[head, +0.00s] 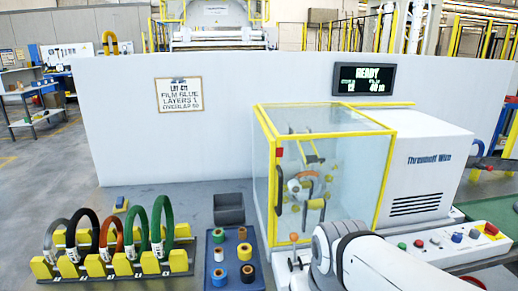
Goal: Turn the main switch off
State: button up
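The wrapping machine (425,170) is a white housing with a yellow-framed clear guard (330,175) at its left. Its sloping control panel (440,256) at lower right carries several red, green, black and blue controls. At its right end is a red control on a yellow plate (490,229); I cannot read a label or tell its position, nor tell for certain which control is the main switch. My white arm stands in front of the panel's left end and hides part of it. My gripper is out of view.
A rack (120,266) with several coloured coils stands at lower left. Beside it are a blue tray (217,247) of tape rolls and a dark bin (229,208). A display (363,79) above the machine reads READY. A white wall (230,130) closes off the back.

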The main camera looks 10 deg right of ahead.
aim_at(490, 229)
jog(key=z, duration=1.15)
jog(key=k, duration=0.85)
jog(key=z, duration=0.3)
jog(key=i, duration=1)
jog(key=u, duration=0.05)
jog(key=k, duration=0.5)
jog(key=z, duration=0.65)
jog(key=i, duration=0.6)
jog(key=z, duration=0.05)
